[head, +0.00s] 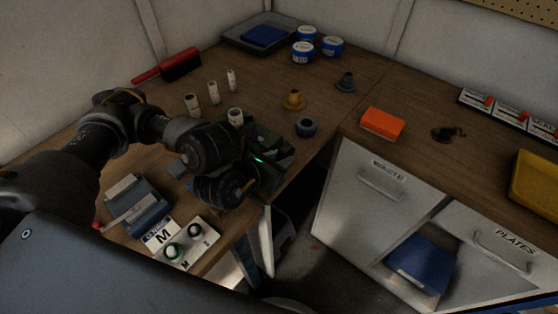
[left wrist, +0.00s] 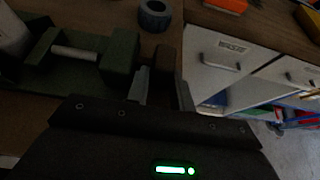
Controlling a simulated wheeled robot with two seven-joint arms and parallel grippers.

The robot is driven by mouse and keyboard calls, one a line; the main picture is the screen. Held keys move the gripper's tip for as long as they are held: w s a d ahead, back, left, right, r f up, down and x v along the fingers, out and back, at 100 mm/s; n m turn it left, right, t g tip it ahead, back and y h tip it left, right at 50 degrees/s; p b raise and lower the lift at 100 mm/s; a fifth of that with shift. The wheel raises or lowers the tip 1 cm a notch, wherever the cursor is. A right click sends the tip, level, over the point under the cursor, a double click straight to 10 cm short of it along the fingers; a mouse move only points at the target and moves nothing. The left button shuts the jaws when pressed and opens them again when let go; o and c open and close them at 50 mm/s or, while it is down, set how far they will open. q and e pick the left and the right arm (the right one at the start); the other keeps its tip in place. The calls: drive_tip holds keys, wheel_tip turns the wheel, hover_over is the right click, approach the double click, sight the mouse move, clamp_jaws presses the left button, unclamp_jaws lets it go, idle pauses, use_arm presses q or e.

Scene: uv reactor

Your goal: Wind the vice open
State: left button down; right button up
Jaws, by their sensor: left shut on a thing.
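The dark green vice (head: 262,138) sits at the bench edge in the head view, partly hidden behind my left gripper (head: 272,172). In the left wrist view the vice (left wrist: 118,62) is at the upper left, with a pale round bar between its green blocks. My left gripper (left wrist: 163,90) has its grey fingers on either side of a brown handle (left wrist: 165,62) just right of the vice. It is shut on this handle. The handle's lower part and its joint to the vice are hidden. My right gripper is out of view.
A dark ring (head: 306,127) and a brass-coloured flanged piece (head: 293,99) stand behind the vice. White cylinders (head: 213,92) stand to its left. A blue-grey device (head: 138,206) and a plate marked M (head: 184,242) lie near the front edge. The white WASTE drawer (head: 378,185) is at the right.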

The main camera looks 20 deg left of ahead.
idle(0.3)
use_arm(q)
drive_tip(key=c, duration=1.5)
unclamp_jaws()
